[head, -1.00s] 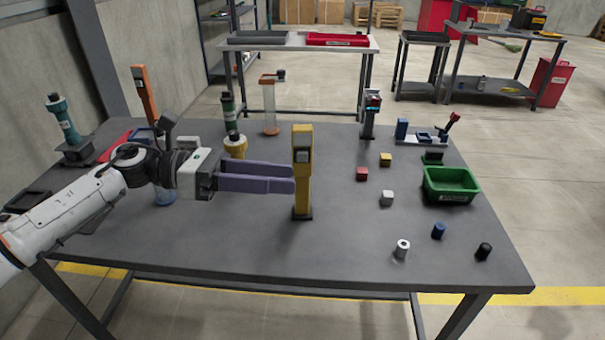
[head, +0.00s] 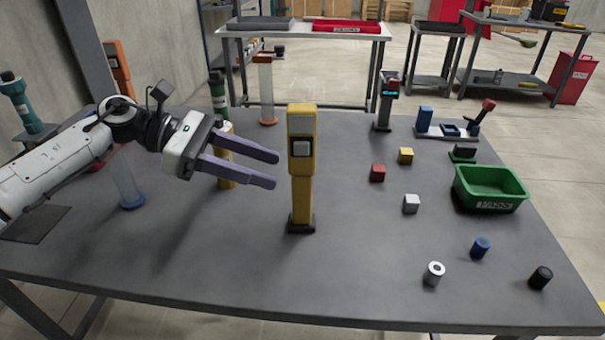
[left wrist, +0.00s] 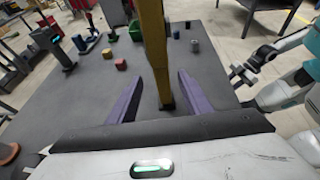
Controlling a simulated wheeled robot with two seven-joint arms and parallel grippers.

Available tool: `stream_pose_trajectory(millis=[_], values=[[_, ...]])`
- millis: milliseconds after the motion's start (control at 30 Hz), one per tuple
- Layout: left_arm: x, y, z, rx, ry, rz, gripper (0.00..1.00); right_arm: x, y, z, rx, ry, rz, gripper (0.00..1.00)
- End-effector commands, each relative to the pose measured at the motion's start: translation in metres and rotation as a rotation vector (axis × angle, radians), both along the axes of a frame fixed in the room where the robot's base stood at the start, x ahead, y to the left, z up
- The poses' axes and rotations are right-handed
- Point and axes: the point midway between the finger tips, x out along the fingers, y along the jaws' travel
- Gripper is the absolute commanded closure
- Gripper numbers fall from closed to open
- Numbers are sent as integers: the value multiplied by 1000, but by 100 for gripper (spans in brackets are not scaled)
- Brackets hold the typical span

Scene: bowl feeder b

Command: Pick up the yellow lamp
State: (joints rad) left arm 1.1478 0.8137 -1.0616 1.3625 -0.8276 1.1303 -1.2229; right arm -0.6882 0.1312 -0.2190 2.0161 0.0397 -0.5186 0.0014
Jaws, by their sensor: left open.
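The yellow lamp (head: 302,170) stands upright on its dark base in the middle of the table in the head view. In the left wrist view the yellow lamp (left wrist: 155,50) rises ahead of the fingers, its top cut off by the frame. My left gripper (head: 276,170) is open, its two purple fingers pointing right toward the lamp with a small gap. In the left wrist view the left gripper (left wrist: 155,90) has its fingers spread to either side of the lamp's line. A teal and white arm, apparently my right one, shows with its gripper (left wrist: 240,75) at the right of that view.
A green bin (head: 488,190) sits at the table's right. Red (head: 377,173), yellow (head: 405,156) and grey (head: 411,204) blocks lie between it and the lamp. Another yellow item (head: 226,172) stands behind my left gripper. The front middle table is clear.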

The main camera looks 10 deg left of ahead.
Motion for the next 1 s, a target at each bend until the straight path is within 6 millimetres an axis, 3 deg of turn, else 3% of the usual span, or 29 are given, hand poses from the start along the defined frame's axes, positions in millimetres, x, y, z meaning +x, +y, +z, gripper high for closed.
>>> stream_pose_trajectory(millis=[600,900,1000], values=[[4,-69,-27,-1,1,-1,55,-3,-1,8,-3,6,-4,69],[5,-73,-30,0,1,1,55,0,-1,8,-4,1,-5,69],[5,-73,-30,0,1,1,72,1,-1,9,-3,0,-5,69]])
